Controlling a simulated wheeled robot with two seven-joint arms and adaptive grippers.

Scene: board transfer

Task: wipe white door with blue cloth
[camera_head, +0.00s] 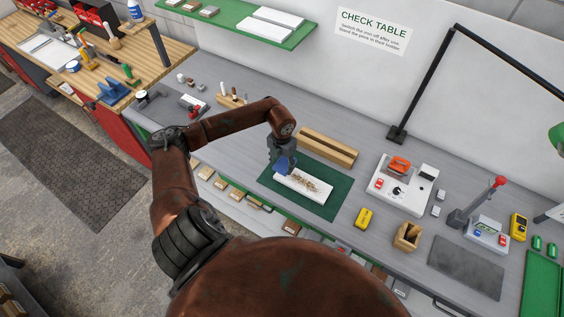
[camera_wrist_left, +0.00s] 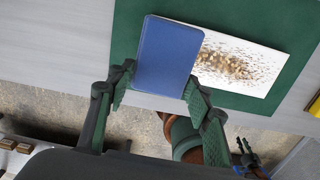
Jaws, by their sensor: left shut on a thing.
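The white door (camera_head: 314,191) lies flat on a green mat (camera_head: 335,204) on the grey table. Brown dirt is spread over the middle of the door, and it also shows in the left wrist view (camera_wrist_left: 270,52). My left gripper (camera_head: 281,158) is above the door's left end. It is shut on the blue cloth (camera_head: 285,165), a flat folded pad held between the two fingers in the left wrist view (camera_wrist_left: 168,56). The cloth overlaps the door's end there; I cannot tell whether it touches.
A long wooden block (camera_head: 328,149) lies behind the mat. A black lamp arm (camera_head: 425,82) rises behind.

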